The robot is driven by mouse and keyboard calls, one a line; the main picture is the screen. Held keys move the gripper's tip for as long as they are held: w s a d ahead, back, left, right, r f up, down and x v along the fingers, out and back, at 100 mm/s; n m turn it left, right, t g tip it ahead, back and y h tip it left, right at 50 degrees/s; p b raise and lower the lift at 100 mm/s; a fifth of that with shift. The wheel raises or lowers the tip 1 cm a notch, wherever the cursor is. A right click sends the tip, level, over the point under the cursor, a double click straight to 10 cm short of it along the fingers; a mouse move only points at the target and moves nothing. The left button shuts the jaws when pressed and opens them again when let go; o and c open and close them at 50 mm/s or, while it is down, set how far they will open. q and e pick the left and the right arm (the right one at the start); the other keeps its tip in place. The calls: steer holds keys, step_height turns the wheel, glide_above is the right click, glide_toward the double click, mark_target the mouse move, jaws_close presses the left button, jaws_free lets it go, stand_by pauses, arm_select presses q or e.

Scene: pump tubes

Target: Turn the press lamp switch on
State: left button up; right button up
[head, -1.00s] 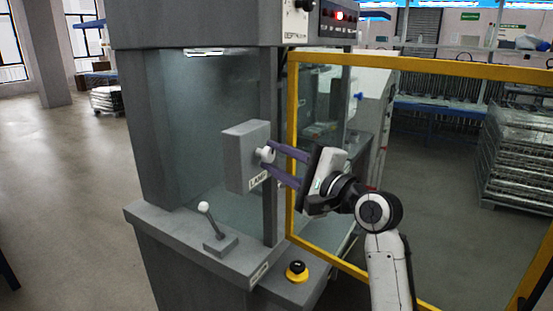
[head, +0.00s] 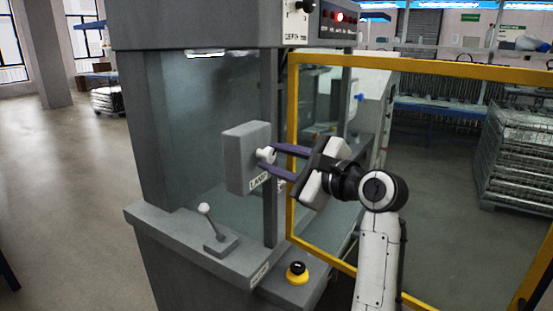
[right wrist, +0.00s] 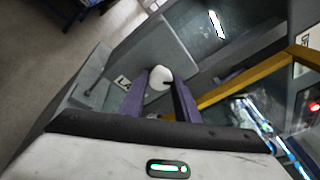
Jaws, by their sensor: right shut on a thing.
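The press lamp switch is a white knob (head: 267,155) on a grey box (head: 240,160) with a LAMP label (head: 259,181). The box is on the front of the grey press. My right gripper (head: 273,158) reaches in from the right, and its two purple fingers are shut on the knob. In the right wrist view the round white knob (right wrist: 159,78) sits between the fingertips (right wrist: 160,82), with a dark mark on its face. The label is partly hidden there by a finger. My left gripper is not in view.
A yellow-framed door (head: 292,130) stands open close to my right arm. A lever with a white ball (head: 204,208) and a black-and-yellow button (head: 297,271) sit on the ledge below. A red light (head: 339,17) glows on the upper panel. A metal rack (head: 520,160) stands far right.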

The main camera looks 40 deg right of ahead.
steer(key=shift+r, duration=0.1)
steer(key=o, duration=1)
steer(key=shift+s, duration=0.1)
steer(key=s, duration=0.6)
steer(key=s+d, duration=0.1)
steer(key=s, duration=0.3)
steer(key=shift+d+r+b, duration=0.1)
steer(key=shift+r+b, duration=0.2)
steer(key=shift+r, duration=0.1)
